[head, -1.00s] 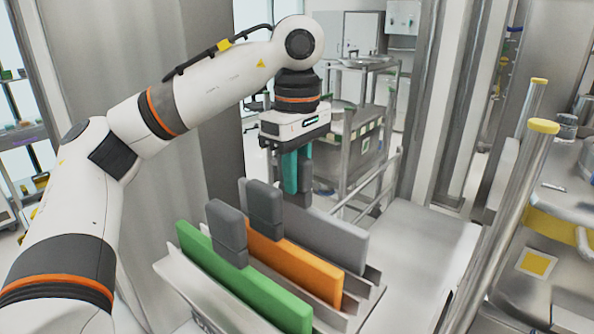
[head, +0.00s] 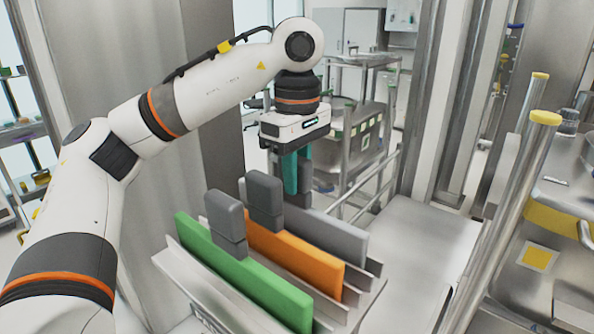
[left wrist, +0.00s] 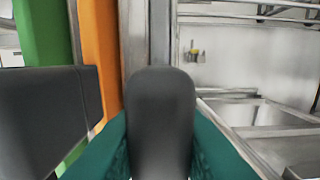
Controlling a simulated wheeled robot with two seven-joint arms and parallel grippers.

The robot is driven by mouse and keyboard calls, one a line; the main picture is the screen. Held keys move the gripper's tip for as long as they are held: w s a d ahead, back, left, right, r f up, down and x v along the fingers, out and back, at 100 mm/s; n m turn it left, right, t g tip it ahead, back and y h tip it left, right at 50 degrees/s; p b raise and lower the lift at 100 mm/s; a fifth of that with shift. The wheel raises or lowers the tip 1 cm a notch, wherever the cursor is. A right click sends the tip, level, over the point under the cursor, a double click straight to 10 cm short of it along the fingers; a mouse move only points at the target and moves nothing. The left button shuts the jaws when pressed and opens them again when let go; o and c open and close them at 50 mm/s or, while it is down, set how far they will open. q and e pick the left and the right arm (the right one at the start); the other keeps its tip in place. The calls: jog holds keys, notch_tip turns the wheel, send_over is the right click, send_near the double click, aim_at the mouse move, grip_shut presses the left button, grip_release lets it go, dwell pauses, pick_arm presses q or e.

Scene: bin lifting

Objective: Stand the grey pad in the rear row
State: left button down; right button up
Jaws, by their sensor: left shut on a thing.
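The grey pad (head: 335,236) stands upright in the rear row of the metal rack (head: 184,276), behind the orange pad (head: 300,262). My left gripper (head: 296,178) points down over it, its teal fingers shut on the pad's dark grey handle. In the left wrist view the handle (left wrist: 161,115) sits between the fingers (left wrist: 160,150). The green pad (head: 250,275) stands in the front row and the orange pad in the middle row. The grey pad's lower edge is mostly hidden, so I cannot tell how fully it is seated. My right gripper is out of view.
The dark handles of the green pad (head: 226,220) and the orange pad (head: 265,200) stick up close to my left gripper. A bare metal surface (head: 415,245) lies right of the rack. Posts with yellow caps (head: 545,118) stand at the right.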

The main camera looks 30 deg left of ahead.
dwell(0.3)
pick_arm(q)
jog(key=c, duration=1.2)
grip_release()
jog(key=shift+o, duration=0.2)
notch_tip(320, 180, up, 12)
jog(key=p, duration=0.2)
jog(key=shift+p, duration=0.4)
jog(key=shift+f, duration=0.1)
